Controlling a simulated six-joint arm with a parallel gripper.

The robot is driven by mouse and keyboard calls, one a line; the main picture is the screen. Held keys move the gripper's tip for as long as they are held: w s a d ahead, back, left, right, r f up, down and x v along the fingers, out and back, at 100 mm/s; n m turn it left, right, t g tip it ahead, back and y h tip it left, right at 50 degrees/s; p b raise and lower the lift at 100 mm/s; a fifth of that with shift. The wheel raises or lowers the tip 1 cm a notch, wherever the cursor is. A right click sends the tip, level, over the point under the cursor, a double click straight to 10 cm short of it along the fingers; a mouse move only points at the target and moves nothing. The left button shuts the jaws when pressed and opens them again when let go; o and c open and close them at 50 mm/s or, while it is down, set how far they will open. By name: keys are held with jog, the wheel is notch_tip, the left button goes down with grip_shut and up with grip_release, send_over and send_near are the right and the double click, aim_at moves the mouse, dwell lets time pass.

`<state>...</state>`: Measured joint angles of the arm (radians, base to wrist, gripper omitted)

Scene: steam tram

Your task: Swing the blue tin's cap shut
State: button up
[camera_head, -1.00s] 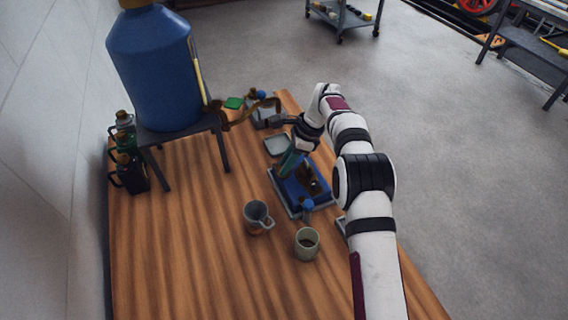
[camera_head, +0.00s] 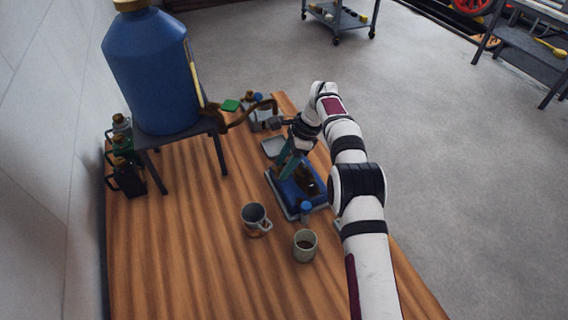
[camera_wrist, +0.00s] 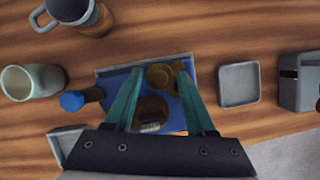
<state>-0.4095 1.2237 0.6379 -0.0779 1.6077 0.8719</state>
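The blue tin (camera_wrist: 112,82) lies in a shallow grey tray on the wooden table, and it also shows in the head view (camera_head: 286,189). A dark brown round fitting (camera_wrist: 152,108) is on its top. Beside that is a brass-coloured round part (camera_wrist: 159,76), with a smaller brown piece at its right; I cannot tell for certain which is the cap. My gripper (camera_wrist: 160,73) is open, its teal fingers apart over the tin. The brass part is between the fingertips, and contact is unclear. In the head view my gripper (camera_head: 290,164) reaches down over the tin.
A blue-topped small bottle (camera_wrist: 72,101) stands left of the tin in the wrist view. A grey mug (camera_head: 254,217) and a pale cup (camera_head: 304,245) stand nearby. A small grey tray (camera_wrist: 239,84) is on the other side. A large blue container (camera_head: 155,75) stands on a stand.

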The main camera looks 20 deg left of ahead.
jog(key=v, duration=0.7)
jog(key=shift+r, duration=0.25)
jog(key=shift+d, duration=0.1)
jog(key=shift+c, duration=0.6)
jog(key=s+r+n+t+h, duration=0.1)
jog(key=n, duration=0.1)
jog(key=s+r+n+t+h, duration=0.1)
jog(key=n, duration=0.1)
jog(key=a+r+n+t, duration=0.1)
jog(key=r+n, duration=0.1)
jog(key=shift+s+n+h, duration=0.4)
jog(key=shift+c, duration=0.8)
jog(key=s+r+n+t, duration=0.3)
jog(key=s+n+t, duration=0.15)
jog(key=n, duration=0.25)
jog(key=shift+n+g, duration=0.3)
jog(key=shift+g, duration=0.15)
jog(key=x, duration=1.5)
jog(key=shift+s+a+f, duration=0.15)
jog(key=shift+s+a, duration=0.1)
jog(key=shift+a, duration=0.05)
